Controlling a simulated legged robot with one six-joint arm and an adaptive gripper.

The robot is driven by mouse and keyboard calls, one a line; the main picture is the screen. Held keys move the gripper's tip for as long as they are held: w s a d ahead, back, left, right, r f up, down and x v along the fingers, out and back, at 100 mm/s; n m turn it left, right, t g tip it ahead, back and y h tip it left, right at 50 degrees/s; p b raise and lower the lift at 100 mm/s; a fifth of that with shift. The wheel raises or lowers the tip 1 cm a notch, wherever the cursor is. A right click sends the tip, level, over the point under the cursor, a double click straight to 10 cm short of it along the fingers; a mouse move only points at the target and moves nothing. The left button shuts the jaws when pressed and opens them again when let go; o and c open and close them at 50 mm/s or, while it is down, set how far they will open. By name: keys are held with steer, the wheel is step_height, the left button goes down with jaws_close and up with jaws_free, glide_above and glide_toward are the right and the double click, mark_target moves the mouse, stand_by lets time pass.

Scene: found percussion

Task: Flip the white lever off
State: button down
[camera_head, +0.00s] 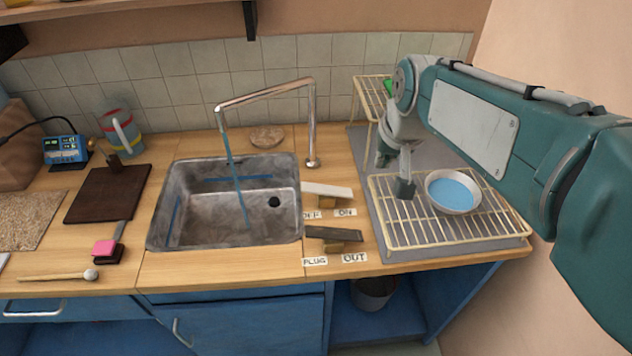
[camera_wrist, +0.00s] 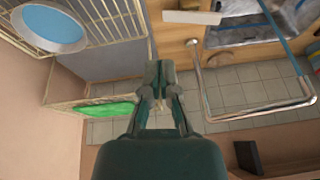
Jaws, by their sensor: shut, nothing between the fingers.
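The white lever (camera_head: 327,190) sits on a small wooden block right of the sink, with the OFF label (camera_head: 312,214) by its left part and the ON label (camera_head: 345,212) by its right part. I cannot tell clearly which end is lower. The lever also shows at the top of the wrist view (camera_wrist: 192,17). A blue stream of water (camera_head: 234,175) runs from the metal tap (camera_head: 312,120) into the sink (camera_head: 185,225). My gripper (camera_head: 404,188) is shut and empty, pointing down above the wire rack, right of the lever and apart from it.
A dark lever (camera_head: 333,234) with PLUG and OUT labels lies in front of the white one. A white bowl (camera_head: 453,208) with blue contents stands on the wire rack (camera_head: 415,240), close right of my gripper. The tap's tall pipe rises behind the white lever.

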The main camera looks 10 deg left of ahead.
steer(key=w+a+f, duration=0.2)
steer(key=w+a, duration=0.1)
steer(key=a, duration=0.2)
steer(key=w+a+f+n+g, duration=0.1)
steer(key=w+a+f, duration=0.1)
steer(key=a, duration=0.4)
steer(key=shift+w+f, duration=0.3)
steer(key=shift+w, duration=0.35)
steer(key=shift+f, duration=0.1)
